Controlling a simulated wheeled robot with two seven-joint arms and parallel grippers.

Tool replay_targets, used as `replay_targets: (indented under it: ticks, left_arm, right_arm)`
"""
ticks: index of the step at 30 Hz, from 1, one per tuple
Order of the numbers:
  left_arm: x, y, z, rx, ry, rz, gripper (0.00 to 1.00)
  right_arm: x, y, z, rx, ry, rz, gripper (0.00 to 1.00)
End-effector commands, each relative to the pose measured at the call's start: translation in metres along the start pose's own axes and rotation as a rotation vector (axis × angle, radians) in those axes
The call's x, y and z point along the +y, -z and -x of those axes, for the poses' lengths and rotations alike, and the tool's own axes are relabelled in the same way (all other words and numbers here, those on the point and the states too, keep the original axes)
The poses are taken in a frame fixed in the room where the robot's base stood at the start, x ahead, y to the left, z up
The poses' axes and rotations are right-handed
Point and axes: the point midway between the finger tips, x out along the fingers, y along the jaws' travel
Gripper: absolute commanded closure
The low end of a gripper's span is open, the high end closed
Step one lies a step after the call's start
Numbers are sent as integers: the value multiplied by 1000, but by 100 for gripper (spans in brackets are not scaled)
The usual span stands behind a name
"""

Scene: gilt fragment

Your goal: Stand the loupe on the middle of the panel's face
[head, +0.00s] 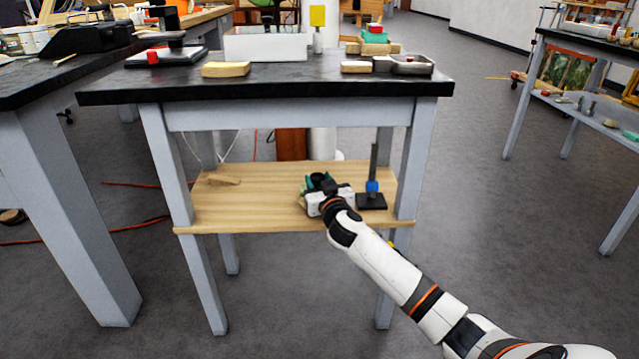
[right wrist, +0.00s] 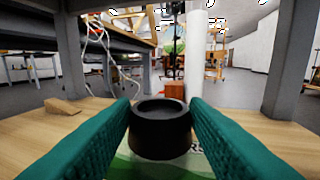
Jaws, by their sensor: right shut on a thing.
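The loupe, a short black cylinder with a round open rim (right wrist: 160,128), is upright between the green pads of my right gripper (right wrist: 161,112), which is shut on it. In the head view my right gripper (head: 320,183) is low over the wooden lower shelf, under the dark-topped table. A flat white-and-green printed surface (right wrist: 125,166) lies below the loupe; I cannot tell whether the loupe touches it. I cannot make out the panel with certainty. My left gripper is not in view.
The wooden shelf (head: 250,207) is mostly clear on its left, with a small wooden wedge (head: 222,179). A stand with a dark post and blue clamp (head: 372,187) is close to the right of the gripper. Table legs and the black tabletop (head: 270,88) frame the shelf.

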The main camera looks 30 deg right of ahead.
Motion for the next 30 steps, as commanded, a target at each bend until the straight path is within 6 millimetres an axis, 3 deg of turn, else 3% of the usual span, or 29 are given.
replay_targets:
  ticks: [1,4,15,20,22,30]
  left_arm:
    - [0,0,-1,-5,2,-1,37]
    - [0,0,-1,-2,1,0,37]
    - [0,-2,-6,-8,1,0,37]
    - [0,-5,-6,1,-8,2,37]
    - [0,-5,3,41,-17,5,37]
    - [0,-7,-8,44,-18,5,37]
  right_arm:
    - [0,1,0,1,0,0,54]
    - [0,1,0,1,0,0,38]
    - [0,-5,0,0,0,2,37]
    - [1,-2,25,5,-2,-1,37]
    - [1,-3,40,5,-2,-1,37]
    - [0,-3,96,3,0,-2,37]
